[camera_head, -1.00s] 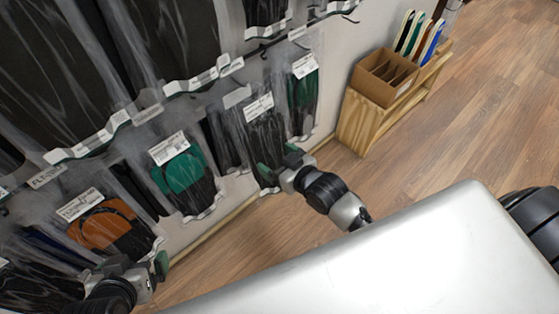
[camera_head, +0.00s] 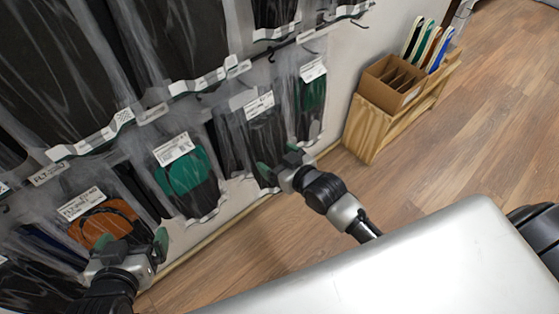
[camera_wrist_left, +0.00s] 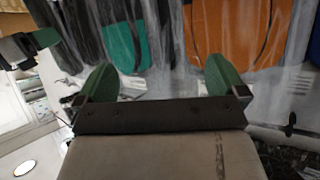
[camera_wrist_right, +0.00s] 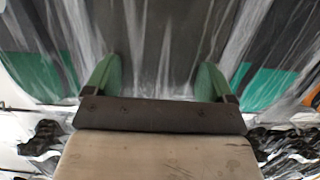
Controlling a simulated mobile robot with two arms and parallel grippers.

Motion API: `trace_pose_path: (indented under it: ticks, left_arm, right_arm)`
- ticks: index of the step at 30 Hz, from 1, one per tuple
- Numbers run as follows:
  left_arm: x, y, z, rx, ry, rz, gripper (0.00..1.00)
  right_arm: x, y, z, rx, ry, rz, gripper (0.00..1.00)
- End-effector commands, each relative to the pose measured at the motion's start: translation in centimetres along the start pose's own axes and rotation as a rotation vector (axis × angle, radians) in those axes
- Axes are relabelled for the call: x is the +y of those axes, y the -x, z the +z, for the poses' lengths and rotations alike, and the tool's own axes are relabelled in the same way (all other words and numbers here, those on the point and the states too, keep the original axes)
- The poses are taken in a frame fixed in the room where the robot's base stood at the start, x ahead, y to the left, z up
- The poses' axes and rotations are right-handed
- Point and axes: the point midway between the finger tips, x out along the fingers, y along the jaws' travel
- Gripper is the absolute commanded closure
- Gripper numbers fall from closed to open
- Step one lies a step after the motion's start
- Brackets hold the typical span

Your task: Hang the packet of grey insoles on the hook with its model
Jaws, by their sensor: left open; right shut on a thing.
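A clear packet of dark grey insoles (camera_head: 265,132) with a white label hangs upright at the display wall, between a black-and-green packet (camera_head: 311,92) and darker packets. My right gripper (camera_head: 279,168) is shut on the lower part of this grey packet. In the right wrist view the grey packet (camera_wrist_right: 155,45) fills the space between the green fingers (camera_wrist_right: 155,80). My left gripper (camera_head: 138,246) is open and empty, low in front of the orange packet (camera_head: 105,222). I cannot tell whether the grey packet's top is on a hook.
A green packet (camera_head: 185,172) hangs between my grippers. Large black packets (camera_head: 60,75) hang above on hooks with label strips. A wooden rack with a cardboard box (camera_head: 391,84) stands on the floor at the right. The wooden floor (camera_head: 440,160) is open there.

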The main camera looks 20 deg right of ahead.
Motion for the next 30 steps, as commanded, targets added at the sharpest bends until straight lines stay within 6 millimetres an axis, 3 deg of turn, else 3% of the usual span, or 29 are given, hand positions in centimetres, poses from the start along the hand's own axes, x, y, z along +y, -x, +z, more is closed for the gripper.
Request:
trace_pose_path:
  ticks: [22, 30]
  left_arm:
    - [0.6, -0.4, -3.6, 0.266, 0.000, 0.015, 0.00]
    - [0.6, -0.3, -3.7, 0.264, 0.000, 0.015, 0.00]
  right_arm:
    - [0.0, -1.6, -0.3, 0.001, 0.001, 0.000, 0.41]
    - [0.0, -2.8, -0.1, 0.000, 0.001, -0.001, 0.41]
